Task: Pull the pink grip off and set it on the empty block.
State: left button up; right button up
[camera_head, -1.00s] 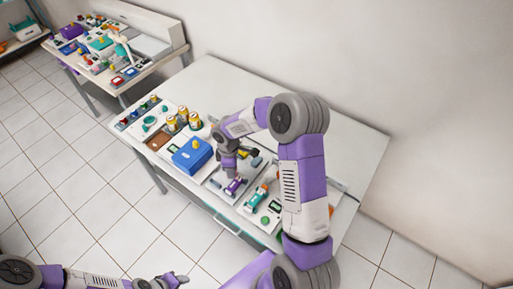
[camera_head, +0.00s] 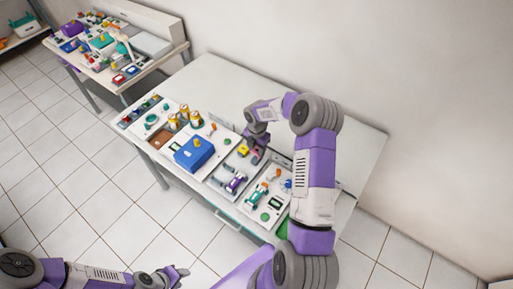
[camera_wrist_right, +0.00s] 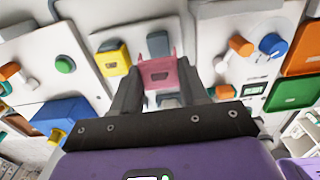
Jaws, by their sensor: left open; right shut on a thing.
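The pink grip (camera_wrist_right: 160,73) is held between the two fingers of my right gripper (camera_wrist_right: 158,85) in the right wrist view. The purple-and-white device (camera_head: 235,182) lies nearer the front of the tray. My left gripper (camera_head: 173,274) is open and empty, low over the floor.
A blue box (camera_head: 193,154) stands left of the tray, with several yellow-topped jars (camera_head: 184,116) behind it. A teal device (camera_head: 257,195) lies on the tray to the right. The back of the table (camera_head: 225,85) is clear.

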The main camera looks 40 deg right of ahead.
jog(key=shift+f+b, duration=1.6)
jog(key=shift+f, duration=0.6)
jog(key=shift+f, duration=0.1)
jog(key=o, duration=1.3)
notch_tip(320, 180, up, 8)
jog(key=shift+f+p, duration=0.2)
jog(key=shift+p, duration=0.15)
jog(key=shift+r, duration=0.1)
